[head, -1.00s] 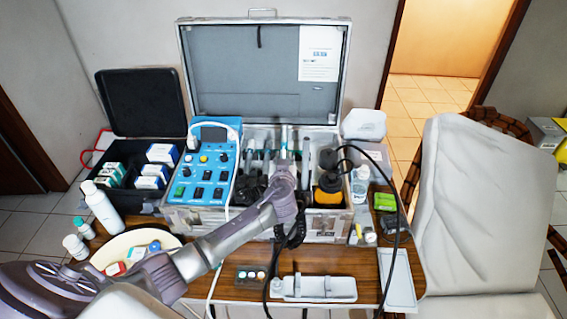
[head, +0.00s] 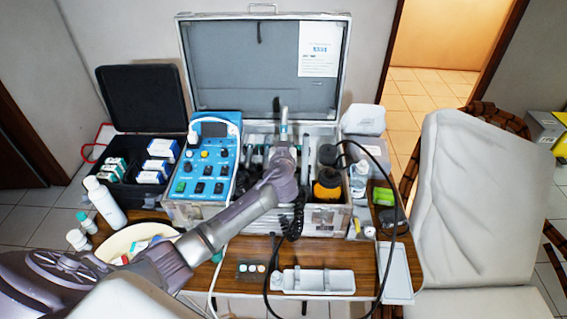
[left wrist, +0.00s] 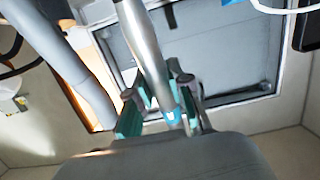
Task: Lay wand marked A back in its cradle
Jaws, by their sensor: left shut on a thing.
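My left gripper (head: 284,142) is over the middle of the open metal case (head: 186,216). It is shut on a silver wand (head: 284,116) with a teal band. In the left wrist view the wand (left wrist: 143,42) runs up and away between the two teal-padded fingers of the gripper (left wrist: 160,103). No letter is readable on it. The cradle row inside the case lies behind and beside my arm; another wand (head: 307,158) stands there to the right. My arm hides the middle of the row, so I cannot tell which place is empty. My right gripper is not in view.
A blue control unit (head: 208,165) fills the case's left side. An amber-and-black bottle (head: 327,185) sits at its right, under a looping black cable (head: 403,205). A white tray (head: 318,281) lies on the wooden table in front. The raised lid (head: 250,85) stands behind.

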